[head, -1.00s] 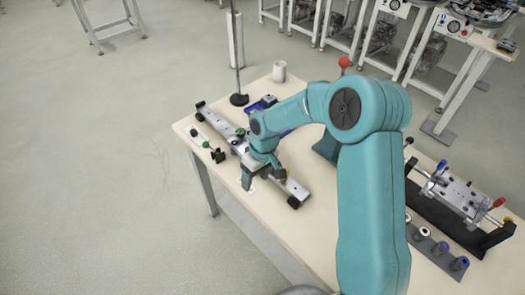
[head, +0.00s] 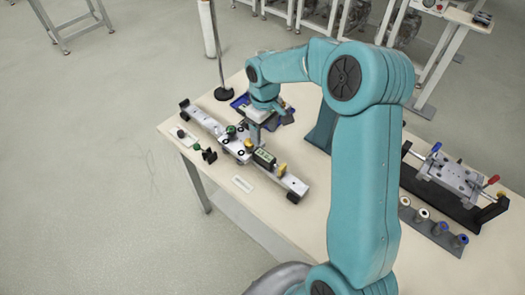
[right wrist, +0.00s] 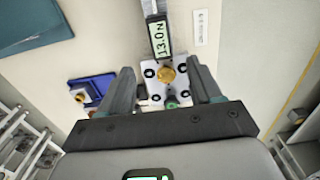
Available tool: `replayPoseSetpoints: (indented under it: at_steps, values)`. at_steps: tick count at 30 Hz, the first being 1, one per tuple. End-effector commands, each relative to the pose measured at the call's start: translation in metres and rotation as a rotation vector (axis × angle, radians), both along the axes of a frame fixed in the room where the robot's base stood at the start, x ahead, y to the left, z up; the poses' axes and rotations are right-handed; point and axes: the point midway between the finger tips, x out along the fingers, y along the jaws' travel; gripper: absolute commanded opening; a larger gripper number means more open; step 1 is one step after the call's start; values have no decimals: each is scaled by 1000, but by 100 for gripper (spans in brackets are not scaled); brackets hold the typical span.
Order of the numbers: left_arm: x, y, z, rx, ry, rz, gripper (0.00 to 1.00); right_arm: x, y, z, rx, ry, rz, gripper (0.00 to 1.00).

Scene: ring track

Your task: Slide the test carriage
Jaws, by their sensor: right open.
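A long grey rail (head: 205,120) lies diagonally on the bench. The test carriage (head: 237,147), a pale plate with a green knob, sits near its middle. In the right wrist view the carriage plate (right wrist: 154,88) shows dark holes and a brass knob (right wrist: 166,74). A force gauge (head: 264,157) lies along the rail beside the carriage; its display (right wrist: 160,38) appears to read 13.0 N. My right gripper (head: 254,134) is open over the carriage, its fingers (right wrist: 161,75) on either side of the plate. I cannot tell whether they touch it. My left gripper is not in view.
A blue tray (right wrist: 95,88) lies behind the rail, with a stand pole (head: 217,50) near the back edge. Small black parts (head: 209,155) lie in front of the rail. A fixture (head: 455,180) and several round gauges (head: 430,225) occupy the right side.

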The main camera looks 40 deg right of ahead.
Motion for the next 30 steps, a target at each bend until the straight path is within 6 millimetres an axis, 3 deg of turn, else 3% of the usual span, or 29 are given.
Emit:
replayPoseSetpoints:
  at_steps: [6,12,18,27,30]
  values:
    - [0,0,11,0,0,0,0,-1,1,-52,2,6,1,64]
    - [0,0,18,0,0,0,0,1,1,-91,2,2,0,64]
    - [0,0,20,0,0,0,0,2,1,-109,1,1,0,64]
    - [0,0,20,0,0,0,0,3,1,-112,0,-1,0,64]
    - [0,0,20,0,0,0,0,3,1,-112,0,-1,0,31]
